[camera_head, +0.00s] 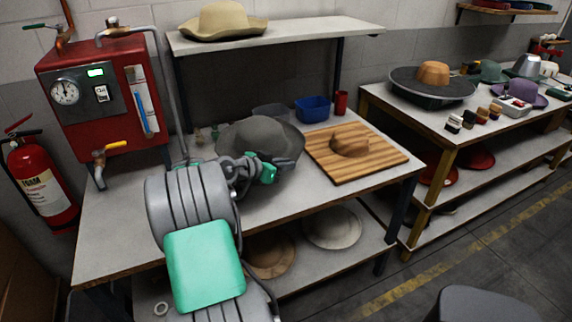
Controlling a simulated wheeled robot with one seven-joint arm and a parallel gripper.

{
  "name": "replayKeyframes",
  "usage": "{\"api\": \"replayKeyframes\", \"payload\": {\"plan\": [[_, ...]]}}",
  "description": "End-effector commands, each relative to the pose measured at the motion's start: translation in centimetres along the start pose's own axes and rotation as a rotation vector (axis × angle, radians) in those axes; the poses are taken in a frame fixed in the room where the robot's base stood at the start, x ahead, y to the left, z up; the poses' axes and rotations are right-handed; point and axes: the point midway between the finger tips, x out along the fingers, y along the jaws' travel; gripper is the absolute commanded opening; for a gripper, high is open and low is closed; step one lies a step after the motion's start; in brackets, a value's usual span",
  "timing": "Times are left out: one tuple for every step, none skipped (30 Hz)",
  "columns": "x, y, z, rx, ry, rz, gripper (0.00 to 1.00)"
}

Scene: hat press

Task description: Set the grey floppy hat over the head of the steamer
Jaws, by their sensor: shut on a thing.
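The grey floppy hat (258,134) is above the near table, left of the wooden board. Its crown is upward and its brim droops around it. My gripper (264,172) is at the near side of the hat, shut on its brim; my arm covers part of the brim's near left. The red steamer boiler (103,100), with a gauge and a lit green display, stands at the table's left end. I cannot make out the steamer's head; the hat or my arm may hide it. I cannot tell whether the hat touches anything beneath it.
A wooden board (385,161) with a brown hat form (349,144) lies on the right of the table (400,177). Behind are a blue bin (313,109) and a red cup (341,102). A shelf (300,37) overhead holds a tan hat (222,20).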

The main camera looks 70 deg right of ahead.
Motion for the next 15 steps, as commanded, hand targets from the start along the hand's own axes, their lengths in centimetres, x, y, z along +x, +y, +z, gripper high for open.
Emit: {"api": "replayKeyframes", "payload": {"plan": [[0.04,-0.01,0.07,0.001,0.001,0.0,0.0],[0.01,-0.01,-0.01,0.001,0.001,0.0,0.13],[0.0,-0.01,-0.01,0.001,0.001,0.0,0.16],[0.0,-0.01,-0.01,0.001,0.001,0.0,0.18],[0.01,-0.01,0.0,0.0,0.0,0.0,0.21],[0.01,-0.01,0.01,0.0,0.0,0.0,0.24],[0.01,-0.01,0.01,0.0,0.0,0.0,0.26],[0.01,-0.01,0.01,0.0,0.0,0.0,0.29],[0.01,0.0,0.02,0.0,0.0,0.0,0.32],[0.01,0.0,0.02,0.0,0.0,0.0,0.35],[0.01,0.0,0.02,0.0,0.0,0.0,0.36],[0.01,0.0,0.03,0.0,0.0,0.0,0.36],[0.01,0.0,0.03,0.0,0.0,0.0,0.36],[0.01,0.0,0.03,0.0,0.0,0.0,0.36],[0.01,0.0,0.03,0.0,0.0,0.0,0.36]]}}
